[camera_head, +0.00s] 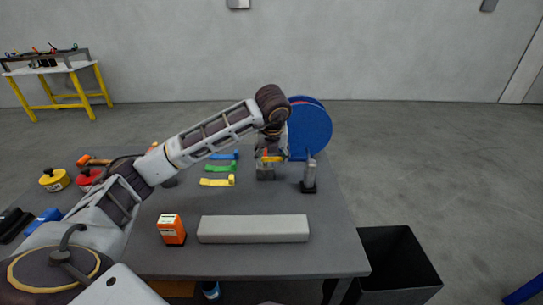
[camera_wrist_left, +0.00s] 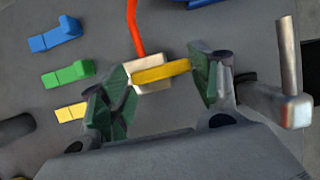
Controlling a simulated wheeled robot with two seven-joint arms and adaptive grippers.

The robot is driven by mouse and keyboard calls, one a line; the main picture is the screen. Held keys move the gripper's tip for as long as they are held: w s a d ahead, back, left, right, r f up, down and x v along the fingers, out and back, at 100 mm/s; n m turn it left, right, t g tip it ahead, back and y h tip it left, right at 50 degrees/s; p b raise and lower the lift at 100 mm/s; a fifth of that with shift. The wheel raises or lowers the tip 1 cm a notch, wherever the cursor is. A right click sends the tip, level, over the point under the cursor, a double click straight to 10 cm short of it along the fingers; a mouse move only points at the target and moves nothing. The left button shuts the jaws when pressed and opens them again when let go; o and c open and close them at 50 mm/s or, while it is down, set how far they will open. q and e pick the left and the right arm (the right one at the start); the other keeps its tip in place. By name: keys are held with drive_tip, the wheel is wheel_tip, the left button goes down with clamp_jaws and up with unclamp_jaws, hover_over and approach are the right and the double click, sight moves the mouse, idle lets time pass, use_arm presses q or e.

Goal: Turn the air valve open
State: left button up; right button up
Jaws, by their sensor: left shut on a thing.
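The air valve shows in the left wrist view as a pale metal body (camera_wrist_left: 150,87) with a yellow handle (camera_wrist_left: 163,71) lying across it. A red-orange hose (camera_wrist_left: 135,30) runs up from the body. My left gripper (camera_wrist_left: 161,73) is shut on the yellow handle, with a green-padded finger at each end of it. In the head view my left gripper (camera_head: 268,159) is over the right part of the table, and the yellow handle (camera_head: 274,159) shows small beneath it. The fingers partly hide the valve there. My right gripper is not in view.
A metal fixture with an upright post (camera_head: 310,175) stands just right of the valve. A blue round reel (camera_head: 312,130) is behind. Blue, green and yellow pieces (camera_head: 218,182) lie left. A grey bar (camera_head: 253,229) and an orange box (camera_head: 171,230) are at the front.

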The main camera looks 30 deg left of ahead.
use_arm(q)
drive_tip(key=shift+r, duration=0.1)
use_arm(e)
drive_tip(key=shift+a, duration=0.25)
use_arm(q)
drive_tip(key=o, duration=1)
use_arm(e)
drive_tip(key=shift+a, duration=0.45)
use_arm(q)
drive_tip(key=shift+v, duration=5.9)
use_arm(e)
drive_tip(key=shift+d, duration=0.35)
use_arm(q)
drive_tip(key=shift+r, duration=0.15)
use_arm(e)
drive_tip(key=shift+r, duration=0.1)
